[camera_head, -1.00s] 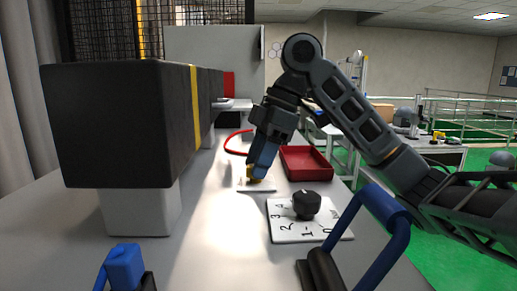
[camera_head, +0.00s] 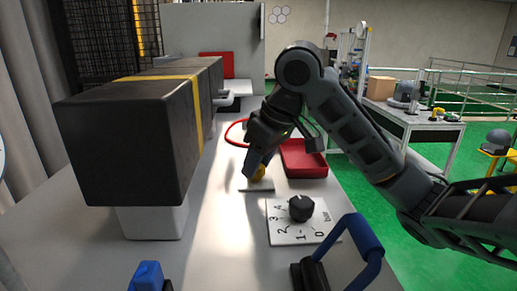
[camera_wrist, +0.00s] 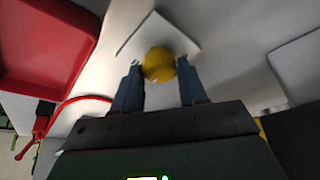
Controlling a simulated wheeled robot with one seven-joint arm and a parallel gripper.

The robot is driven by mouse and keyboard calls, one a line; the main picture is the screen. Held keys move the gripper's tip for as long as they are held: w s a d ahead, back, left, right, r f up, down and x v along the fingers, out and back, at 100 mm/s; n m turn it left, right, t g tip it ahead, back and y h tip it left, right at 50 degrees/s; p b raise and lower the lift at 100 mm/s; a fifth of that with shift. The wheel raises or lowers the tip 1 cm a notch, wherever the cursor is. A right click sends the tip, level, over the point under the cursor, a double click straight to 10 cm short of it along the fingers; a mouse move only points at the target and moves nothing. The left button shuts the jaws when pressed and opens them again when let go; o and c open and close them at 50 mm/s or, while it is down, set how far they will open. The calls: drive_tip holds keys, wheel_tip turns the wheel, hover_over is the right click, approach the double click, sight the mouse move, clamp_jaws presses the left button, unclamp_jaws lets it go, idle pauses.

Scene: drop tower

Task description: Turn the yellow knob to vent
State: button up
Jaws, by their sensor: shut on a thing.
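The yellow knob (camera_wrist: 159,65) is round and sits between my two fingertips in the wrist view, over a white plate (camera_wrist: 150,32). In the head view the knob (camera_head: 259,173) shows in part beside my gripper's fingers, on the white bench. My gripper (camera_head: 249,168) reaches down to it from above and is shut on it; the wrist view also shows my gripper (camera_wrist: 159,75) with a finger at each side of the knob. Any mark on the plate, such as vent, cannot be read.
A black dial (camera_head: 301,207) on a numbered white plate (camera_head: 283,236) stands nearer. A red tray (camera_head: 304,171) lies right of my gripper. A large black box with a yellow band (camera_head: 130,140) rises at left. A blue handle (camera_head: 361,240) stands at the front right.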

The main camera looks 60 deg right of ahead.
drive_tip(key=shift+r+m+p, duration=0.1)
drive_tip(key=shift+m+p, duration=0.45)
drive_tip(key=shift+m, duration=0.05)
drive_tip(key=shift+h, duration=0.3)
drive_tip(key=o, duration=1)
drive_tip(key=shift+p+v, duration=0.55)
drive_tip(key=shift+v, duration=3.25)
